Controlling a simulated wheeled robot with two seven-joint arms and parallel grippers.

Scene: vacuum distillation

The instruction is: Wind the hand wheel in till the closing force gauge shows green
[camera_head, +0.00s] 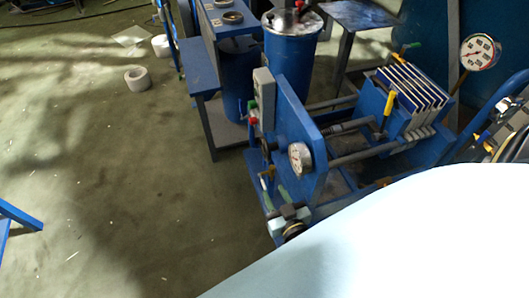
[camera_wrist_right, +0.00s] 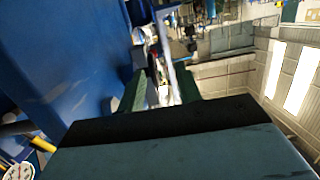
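The filter press has a blue upright end plate (camera_head: 300,122) with a round white gauge (camera_head: 299,158) on it; its needle and colour zones are too small to read. A dark round part (camera_head: 267,147), perhaps the hand wheel, sits at the plate's left face, partly hidden. My right gripper (camera_head: 276,195) is below and in front of it, its green fingers pointing up toward the plate. In the right wrist view the two fingers (camera_wrist_right: 160,84) stand apart, with no held object visible between them. My left gripper is out of view.
A grey switch box (camera_head: 263,95) with red and green buttons is beside the plate. White filter plates (camera_head: 413,88) and a second gauge (camera_head: 480,52) are farther right. Blue drums (camera_head: 290,48) stand behind. Floor at left is mostly open, with a white roll (camera_head: 137,78). A pale surface hides the lower right.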

